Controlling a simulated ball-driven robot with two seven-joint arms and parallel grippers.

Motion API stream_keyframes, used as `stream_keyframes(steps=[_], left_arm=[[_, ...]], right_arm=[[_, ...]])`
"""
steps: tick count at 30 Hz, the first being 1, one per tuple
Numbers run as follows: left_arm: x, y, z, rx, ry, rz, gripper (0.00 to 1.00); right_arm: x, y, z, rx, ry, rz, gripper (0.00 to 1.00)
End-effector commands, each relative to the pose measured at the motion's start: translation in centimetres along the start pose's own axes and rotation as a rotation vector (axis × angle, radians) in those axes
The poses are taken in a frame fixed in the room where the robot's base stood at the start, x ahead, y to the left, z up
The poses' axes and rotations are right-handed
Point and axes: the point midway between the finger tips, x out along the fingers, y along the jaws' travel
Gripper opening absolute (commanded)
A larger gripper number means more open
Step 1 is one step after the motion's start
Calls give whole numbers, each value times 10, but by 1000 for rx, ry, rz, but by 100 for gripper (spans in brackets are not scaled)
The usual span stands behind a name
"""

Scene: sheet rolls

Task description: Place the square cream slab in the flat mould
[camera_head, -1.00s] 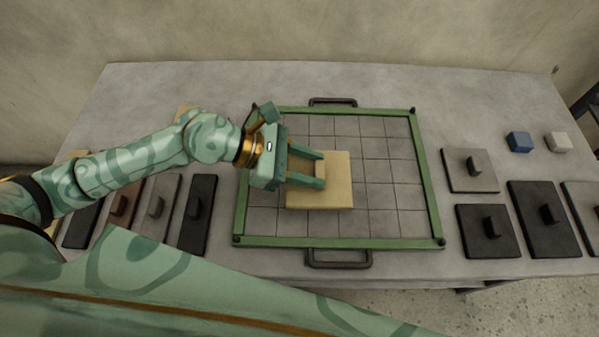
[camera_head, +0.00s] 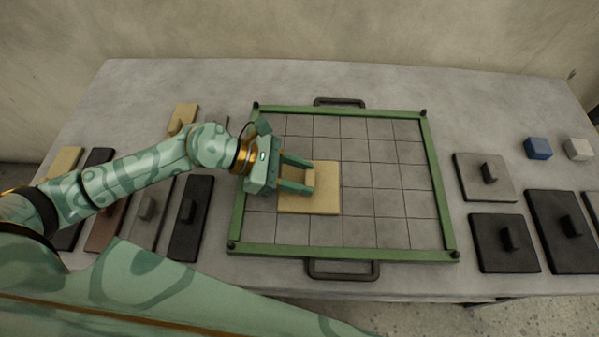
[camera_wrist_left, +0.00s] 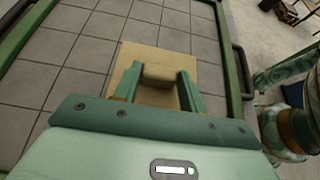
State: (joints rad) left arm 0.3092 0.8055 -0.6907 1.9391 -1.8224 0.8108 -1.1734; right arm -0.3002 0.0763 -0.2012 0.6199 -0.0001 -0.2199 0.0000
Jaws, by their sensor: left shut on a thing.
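The square cream slab (camera_head: 325,190) is in the left part of the flat mould, a green frame (camera_head: 342,255) around a grey gridded floor. My left gripper (camera_head: 311,180) reaches in from the left and is shut on the slab's raised cream handle. In the left wrist view, the handle (camera_wrist_left: 158,75) sits between the two fingers of the left gripper (camera_wrist_left: 160,82), with the slab (camera_wrist_left: 142,52) spread out around it. I cannot tell whether the slab touches the mould's floor or is slightly above it. My right gripper is not in view.
Dark and grey slabs with handles (camera_head: 487,178) lie right of the mould, beside a blue block (camera_head: 538,148) and a white block (camera_head: 578,149). More slabs, brown (camera_head: 108,228), black (camera_head: 190,220) and cream (camera_head: 183,117), lie to the left. The mould's right part is empty.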

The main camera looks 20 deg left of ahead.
Motion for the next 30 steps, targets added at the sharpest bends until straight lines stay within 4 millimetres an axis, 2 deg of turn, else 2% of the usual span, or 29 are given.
stream_keyframes(steps=[1,2,3,4,13,16,27,30], left_arm=[[1,0,-2,0,-1,0,9],[1,0,-2,-1,1,0,47],[1,0,-2,0,1,0,58],[1,0,-2,0,1,0,63],[0,0,1,0,0,0,63],[-10,0,0,-2,3,1,63],[-92,0,0,-2,5,0,63],[-108,0,0,-3,5,0,63]], right_arm=[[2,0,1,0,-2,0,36],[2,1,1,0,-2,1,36],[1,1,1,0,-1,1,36],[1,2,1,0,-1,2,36],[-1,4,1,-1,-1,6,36],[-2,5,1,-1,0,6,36],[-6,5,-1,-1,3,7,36],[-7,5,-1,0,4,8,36]])
